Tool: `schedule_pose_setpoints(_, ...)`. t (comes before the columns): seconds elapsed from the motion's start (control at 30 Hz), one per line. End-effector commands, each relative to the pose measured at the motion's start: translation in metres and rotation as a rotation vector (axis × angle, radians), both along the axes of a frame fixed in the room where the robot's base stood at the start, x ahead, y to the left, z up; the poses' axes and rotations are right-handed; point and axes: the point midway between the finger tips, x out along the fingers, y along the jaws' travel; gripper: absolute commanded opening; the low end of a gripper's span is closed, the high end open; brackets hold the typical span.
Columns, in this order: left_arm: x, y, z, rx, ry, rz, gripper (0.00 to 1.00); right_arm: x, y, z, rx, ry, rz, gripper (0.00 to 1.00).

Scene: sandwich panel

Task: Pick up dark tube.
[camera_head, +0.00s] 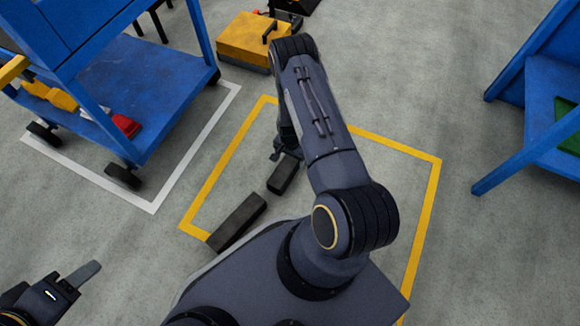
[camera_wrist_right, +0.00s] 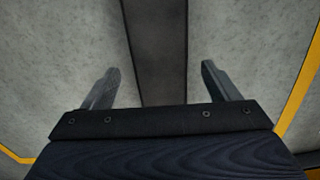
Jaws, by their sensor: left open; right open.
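Two dark box-shaped lengths lie on the floor inside the yellow outline in the head view. The longer dark tube (camera_head: 236,222) is nearer my base, and a shorter dark piece (camera_head: 284,175) lies just beyond it. A gap shows between them. My right gripper (camera_head: 283,152) is low by the far end of the shorter piece, partly hidden by its arm. In the right wrist view a dark tube (camera_wrist_right: 156,40) runs between the two spread fingers, with floor visible between it and each finger. My left gripper (camera_head: 82,276) is open and empty at the lower left, away from the tube.
A blue cart (camera_head: 150,90) on wheels stands at the upper left. A yellow case (camera_head: 250,40) stands at the top. A blue shelf frame (camera_head: 545,100) is at the right. Yellow floor tape (camera_head: 225,160) surrounds the work area, and the floor inside is otherwise mostly clear.

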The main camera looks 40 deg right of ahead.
Motion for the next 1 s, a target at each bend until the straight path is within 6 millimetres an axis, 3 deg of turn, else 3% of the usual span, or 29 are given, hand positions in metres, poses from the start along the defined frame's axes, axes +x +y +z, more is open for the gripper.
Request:
schedule_pose_setpoints(0.03,0.000,0.000,-0.013,0.000,0.000,0.000,0.49,0.000,0.000,-0.016,0.001,0.000,0.000,0.82)
schedule_pose_setpoints(0.13,0.000,0.000,-0.020,0.000,0.001,0.000,0.49,0.000,0.000,-0.029,0.001,0.000,0.001,0.82)
schedule_pose_setpoints(0.4,0.000,0.000,-0.019,0.000,0.000,0.000,0.49,0.001,0.000,-0.031,0.000,0.000,0.001,0.82)
schedule_pose_setpoints(1.0,0.000,0.000,-0.019,0.000,0.000,0.000,0.49,0.001,0.000,-0.031,0.000,0.000,0.001,0.05)
